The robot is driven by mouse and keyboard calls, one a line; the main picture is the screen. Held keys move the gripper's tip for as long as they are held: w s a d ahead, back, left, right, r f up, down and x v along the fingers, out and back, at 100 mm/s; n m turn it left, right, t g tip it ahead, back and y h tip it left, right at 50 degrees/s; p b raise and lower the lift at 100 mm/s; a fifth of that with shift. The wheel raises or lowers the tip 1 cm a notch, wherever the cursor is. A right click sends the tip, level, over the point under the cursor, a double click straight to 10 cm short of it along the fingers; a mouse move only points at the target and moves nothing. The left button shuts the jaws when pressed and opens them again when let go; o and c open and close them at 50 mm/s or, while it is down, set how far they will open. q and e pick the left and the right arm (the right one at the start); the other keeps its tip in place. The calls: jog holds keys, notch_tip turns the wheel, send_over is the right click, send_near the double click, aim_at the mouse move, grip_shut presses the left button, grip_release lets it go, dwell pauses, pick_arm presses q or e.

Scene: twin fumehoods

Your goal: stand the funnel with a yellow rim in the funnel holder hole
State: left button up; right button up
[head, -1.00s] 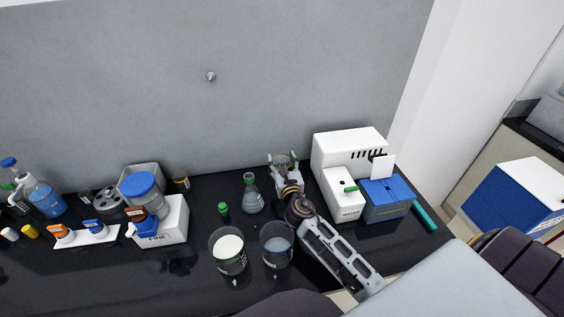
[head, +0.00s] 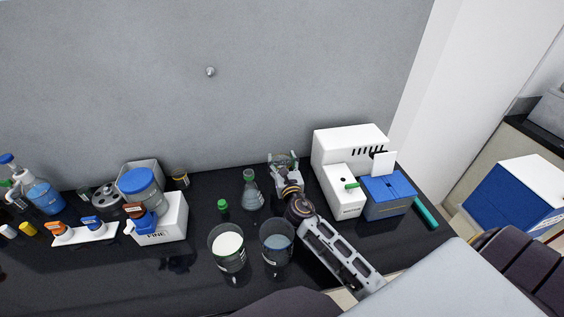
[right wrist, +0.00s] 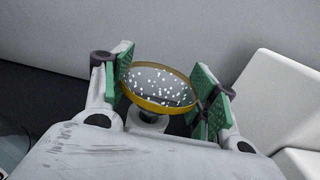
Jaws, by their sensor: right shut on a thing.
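The funnel with a yellow rim (right wrist: 158,85) shows in the right wrist view, with a pale, white-dotted inside and its mouth turned partly toward the camera. My right gripper (right wrist: 162,82) is shut on it, with a green pad on each side. A pale round part (right wrist: 148,120) shows below the rim; I cannot tell whether it is the funnel's stem or something else. In the head view my right gripper (head: 285,165) is at the back of the black bench, near the grey wall. I cannot make out the funnel holder hole for certain. My left gripper is not in view.
A white machine (head: 345,150) and a blue box (head: 388,197) stand just right of my right gripper. A flask (head: 252,192) stands to its left. Two beakers, one with white contents (head: 228,248) and one with clear (head: 277,243), stand nearer the front.

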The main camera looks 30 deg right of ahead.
jog(key=o, duration=1.1)
jog(key=shift+r+p, duration=3.75)
jog(key=shift+r, duration=2.45)
jog(key=shift+f, duration=0.1)
